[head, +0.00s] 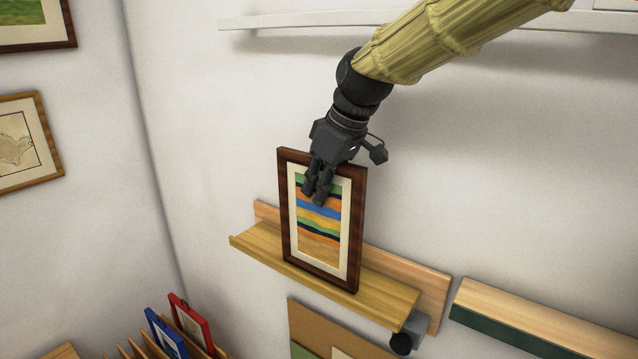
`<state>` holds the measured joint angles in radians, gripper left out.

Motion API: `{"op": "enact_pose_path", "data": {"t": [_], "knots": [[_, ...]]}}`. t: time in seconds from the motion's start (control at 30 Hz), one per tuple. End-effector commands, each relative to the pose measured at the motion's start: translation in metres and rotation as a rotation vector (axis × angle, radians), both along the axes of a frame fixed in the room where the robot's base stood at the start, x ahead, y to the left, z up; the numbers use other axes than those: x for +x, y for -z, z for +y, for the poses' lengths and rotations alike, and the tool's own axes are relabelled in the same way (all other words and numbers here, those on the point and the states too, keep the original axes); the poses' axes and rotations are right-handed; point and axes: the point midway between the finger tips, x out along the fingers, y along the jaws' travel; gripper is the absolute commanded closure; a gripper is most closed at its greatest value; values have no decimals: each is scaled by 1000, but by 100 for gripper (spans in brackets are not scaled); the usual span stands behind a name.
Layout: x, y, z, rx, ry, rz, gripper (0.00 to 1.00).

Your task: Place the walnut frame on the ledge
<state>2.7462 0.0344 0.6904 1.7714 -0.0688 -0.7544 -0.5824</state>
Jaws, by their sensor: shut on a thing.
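The walnut frame (355,235) is dark brown, with a cream mat and a striped print in green, orange and blue. It stands nearly upright at the wooden ledge (258,254) on the wall. Its lower edge overlaps the ledge's front in the head view; I cannot tell whether it rests on the ledge or is held just over it. My gripper (318,188) comes down from above and is shut on the frame's upper part, with fingers showing in front of the print. The ledge's middle is hidden behind the frame.
A white shelf (300,20) runs along the wall above. Another wooden shelf (540,320) with a dark green front is at the lower right. Red (190,322) and blue (166,337) frames stand in a slotted rack at the lower left. A corkboard (318,325) hangs below the ledge.

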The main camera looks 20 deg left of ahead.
Motion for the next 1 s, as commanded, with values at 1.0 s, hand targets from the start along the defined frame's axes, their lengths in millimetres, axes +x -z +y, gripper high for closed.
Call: {"op": "enact_pose_path", "data": {"t": [1.0], "knots": [[-3,-21,-9,3,1,-4,72]]}}
